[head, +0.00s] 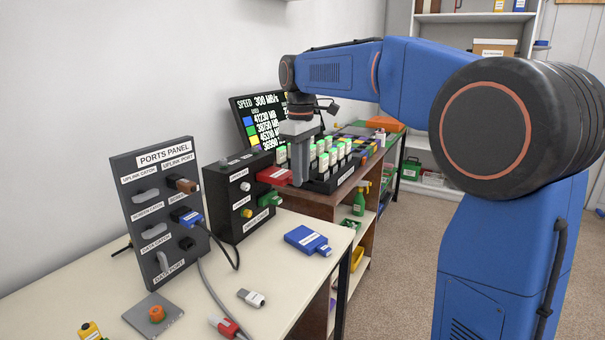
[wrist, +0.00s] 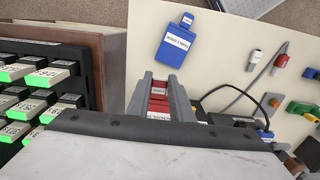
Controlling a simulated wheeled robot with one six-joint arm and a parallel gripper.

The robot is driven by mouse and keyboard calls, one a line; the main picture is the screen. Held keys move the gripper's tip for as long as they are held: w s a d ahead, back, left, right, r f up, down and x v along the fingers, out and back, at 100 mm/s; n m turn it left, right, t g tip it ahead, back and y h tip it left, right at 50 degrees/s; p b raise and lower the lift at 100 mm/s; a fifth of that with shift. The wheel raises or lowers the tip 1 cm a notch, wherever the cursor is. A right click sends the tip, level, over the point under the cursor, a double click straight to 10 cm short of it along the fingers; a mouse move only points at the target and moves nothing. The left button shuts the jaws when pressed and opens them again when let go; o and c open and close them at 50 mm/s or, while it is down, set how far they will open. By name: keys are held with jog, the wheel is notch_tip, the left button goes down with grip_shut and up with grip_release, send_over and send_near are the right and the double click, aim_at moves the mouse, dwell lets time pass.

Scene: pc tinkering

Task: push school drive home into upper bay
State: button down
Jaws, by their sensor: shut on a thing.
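The red drive (head: 271,175) is at the upper part of the black bay box (head: 224,207), at its right edge in the head view. My gripper (head: 297,178) is at the drive's right end, fingers pointing down. In the wrist view the drive (wrist: 158,107) lies between the two grey fingers of my gripper (wrist: 162,95), and they are shut on it. Its white label is too small to read surely. The upper bay's mouth is hidden, so I cannot tell how deep the drive sits. A green drive (head: 268,200) sticks out lower on the same box.
A ports panel (head: 155,205) with plugs and handles stands left of the box. A blue drive (head: 306,240) lies on the pale table in front. A rack of green-topped drives (head: 334,160) and a screen (head: 262,108) stand behind my gripper.

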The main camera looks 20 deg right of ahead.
aim_at(280, 173)
jog(key=shift+w+a, duration=2.45)
dwell(1.5)
jog(key=c, duration=1.5)
grip_release()
jog(key=shift+r, duration=2.5)
jog(key=shift+r, duration=0.1)
notch_tip(280, 173, up, 11)
jog(key=s+d+f+m+t, duration=0.1)
jog(key=s+d+f+m, duration=0.1)
jog(key=s+d, duration=0.5)
jog(key=s+d+f+m+t, duration=0.1)
jog(key=s+d+f+m, duration=0.1)
jog(key=s+f, duration=0.8)
jog(key=s+d+f+m+t, duration=0.1)
jog(key=s+d+f+m, duration=0.1)
jog(key=s+f, duration=0.9)
jog(key=s+d+f+m+t, duration=0.1)
jog(key=s+d+f+m, duration=0.2)
jog(key=s+f, duration=0.8)
jog(key=shift+f+t, duration=0.2)
jog(key=shift+t, duration=0.2)
